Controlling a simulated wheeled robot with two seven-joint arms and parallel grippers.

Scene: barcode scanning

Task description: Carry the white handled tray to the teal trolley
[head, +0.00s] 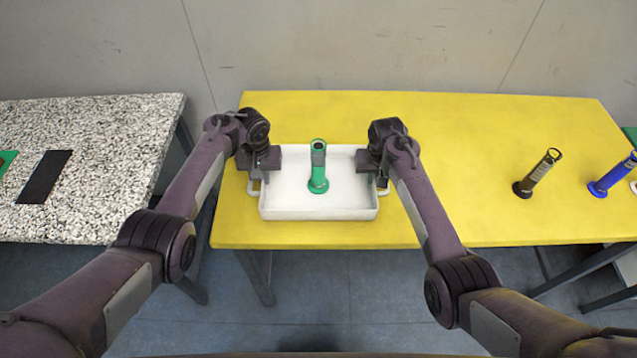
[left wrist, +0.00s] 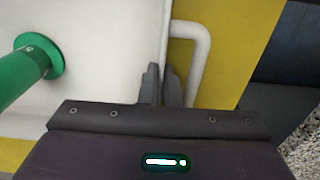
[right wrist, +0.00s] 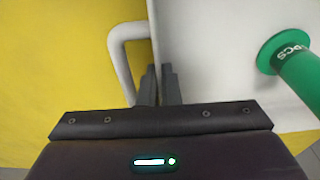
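The white handled tray (head: 290,207) is on the yellow table, near its front edge, between my two grippers. A green barcode scanner (head: 318,165) stands in the tray. My left gripper (head: 261,176) has its fingers closed on the tray's left side wall, beside the white handle (left wrist: 200,55). My right gripper (head: 376,176) has its fingers closed on the right side wall, beside the other handle (right wrist: 122,60). In both wrist views the wall runs between the fingers. I see no teal trolley for certain.
The yellow table (head: 460,190) is clear between the tray and a black scanner (head: 537,172). A blue scanner (head: 611,175) stands further right. A speckled table (head: 90,200) with a black mat (head: 44,176) is on the left, across a gap. A wall is behind.

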